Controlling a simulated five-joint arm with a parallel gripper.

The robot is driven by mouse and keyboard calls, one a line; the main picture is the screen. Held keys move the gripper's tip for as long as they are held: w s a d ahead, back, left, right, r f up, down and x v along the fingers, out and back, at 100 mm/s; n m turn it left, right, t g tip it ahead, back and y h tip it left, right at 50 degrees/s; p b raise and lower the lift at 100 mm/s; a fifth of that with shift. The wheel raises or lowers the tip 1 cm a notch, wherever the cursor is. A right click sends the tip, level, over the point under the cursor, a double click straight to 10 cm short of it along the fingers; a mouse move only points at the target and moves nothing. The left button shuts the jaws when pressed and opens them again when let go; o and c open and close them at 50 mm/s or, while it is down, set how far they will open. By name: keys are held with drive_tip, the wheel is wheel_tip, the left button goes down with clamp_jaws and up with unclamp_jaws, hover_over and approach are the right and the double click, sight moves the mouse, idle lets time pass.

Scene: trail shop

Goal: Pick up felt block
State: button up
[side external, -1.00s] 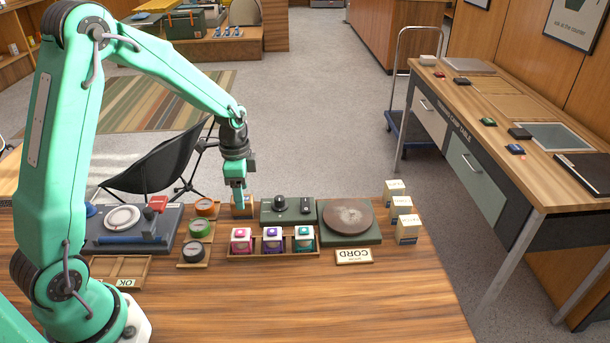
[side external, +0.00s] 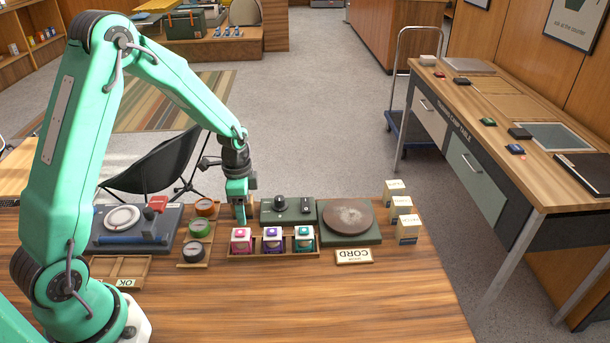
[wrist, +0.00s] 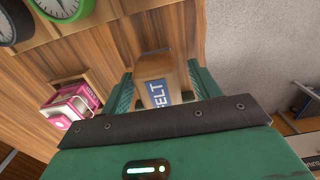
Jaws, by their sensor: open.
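The felt block (wrist: 154,76) is a tan block with a blue label reading "FELT". In the wrist view it stands between the two fingers of my gripper (wrist: 157,88), which are open on either side of it. I cannot tell if either finger touches it. In the side external view my gripper (side external: 240,214) points down at the back of the wooden bench, between the round tins and the dark green device. The block is mostly hidden behind the fingers there.
A rack of pink, purple and teal boxes (side external: 272,252) stands just in front of my gripper. Round tins (side external: 199,229) are close on the left. A green device (side external: 287,210) and a turntable (side external: 349,217) are on the right. The front of the bench (side external: 300,300) is clear.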

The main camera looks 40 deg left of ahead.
drive_tip(key=c, duration=1.1)
drive_tip(key=shift+r, duration=0.1)
drive_tip(key=shift+r, duration=0.8)
wheel_tip(320, 180, up, 2)
drive_tip(key=shift+r, duration=0.2)
drive_tip(key=s+d+r, duration=0.1)
drive_tip(key=d+r, duration=0.1)
drive_tip(key=d, duration=0.1)
drive_tip(key=s+d+r, duration=0.1)
drive_tip(key=d+r, duration=0.1)
drive_tip(key=d, duration=0.2)
drive_tip(key=s+d+r, duration=0.2)
drive_tip(key=d+r, duration=0.1)
drive_tip(key=d, duration=0.1)
